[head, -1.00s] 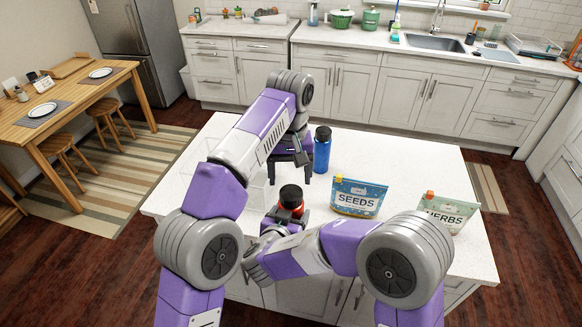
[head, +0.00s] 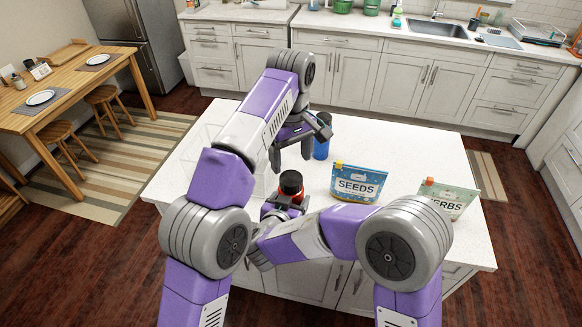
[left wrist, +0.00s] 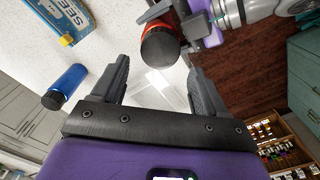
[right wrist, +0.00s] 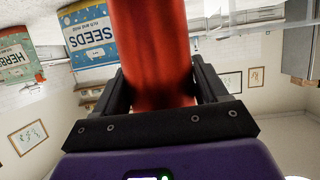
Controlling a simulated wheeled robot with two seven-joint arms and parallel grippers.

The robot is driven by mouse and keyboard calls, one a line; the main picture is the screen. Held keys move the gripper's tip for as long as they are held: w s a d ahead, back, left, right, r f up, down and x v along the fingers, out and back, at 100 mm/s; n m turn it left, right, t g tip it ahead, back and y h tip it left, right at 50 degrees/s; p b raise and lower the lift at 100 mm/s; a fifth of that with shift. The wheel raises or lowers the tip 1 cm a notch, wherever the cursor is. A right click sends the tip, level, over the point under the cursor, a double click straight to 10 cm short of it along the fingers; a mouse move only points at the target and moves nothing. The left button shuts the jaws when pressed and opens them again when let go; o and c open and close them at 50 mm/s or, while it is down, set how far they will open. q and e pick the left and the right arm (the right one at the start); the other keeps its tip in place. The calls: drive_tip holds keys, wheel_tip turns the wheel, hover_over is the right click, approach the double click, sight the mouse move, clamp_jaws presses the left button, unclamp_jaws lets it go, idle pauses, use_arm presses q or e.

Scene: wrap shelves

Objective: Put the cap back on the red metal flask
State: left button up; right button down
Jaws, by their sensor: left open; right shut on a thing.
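The red metal flask (head: 290,196) stands upright near the front of the island. A black cap (head: 291,180) is on its top; I cannot tell how firmly it sits. The flask and black cap (left wrist: 160,47) also show in the left wrist view, beyond the fingers. My right gripper (right wrist: 160,82) is shut around the red body of the flask (right wrist: 153,45). My left gripper (head: 290,153) is open and empty, above and behind the flask, apart from it. Its fingers (left wrist: 157,72) are spread with nothing between them.
A blue bottle (head: 321,142) stands behind the flask, close to my left gripper. A SEEDS pouch (head: 358,185) and a HERBS pouch (head: 447,198) stand to the right. A clear container (head: 203,150) is at the left. The island's back right is clear.

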sight(291, 178)
use_arm(q)
drive_tip(key=shift+f, duration=3.6)
drive_tip(key=c, duration=0.9)
drive_tip(key=m, duration=1.5)
drive_tip(key=o, duration=1.2)
drive_tip(key=shift+r, duration=2.25)
